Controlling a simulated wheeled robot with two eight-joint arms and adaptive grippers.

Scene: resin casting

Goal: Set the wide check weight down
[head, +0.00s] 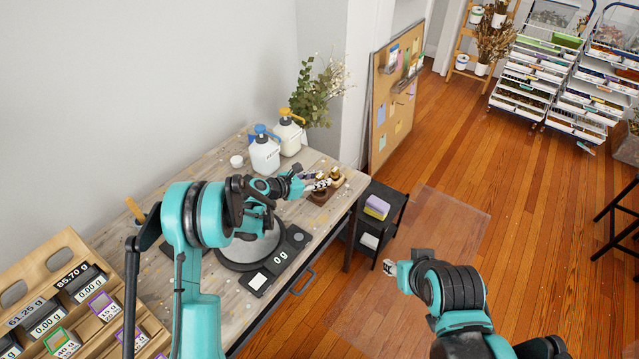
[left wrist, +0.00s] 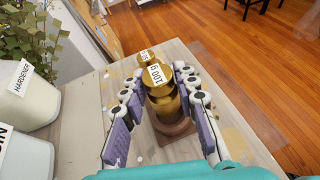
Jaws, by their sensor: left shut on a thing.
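A wide brass check weight marked 100 g (left wrist: 160,94) stands between the purple-padded fingers of my left gripper (left wrist: 160,105) in the left wrist view. The gripper is shut on it.
Another labelled brass weight (left wrist: 144,57) stands just behind. The scale (head: 266,281) reads 0 g, partly under my left arm. Two pump bottles (head: 265,155) and a leafy plant (head: 316,92) stand at the back of the workbench (head: 322,236). A black cart (head: 388,220) stands beside it.

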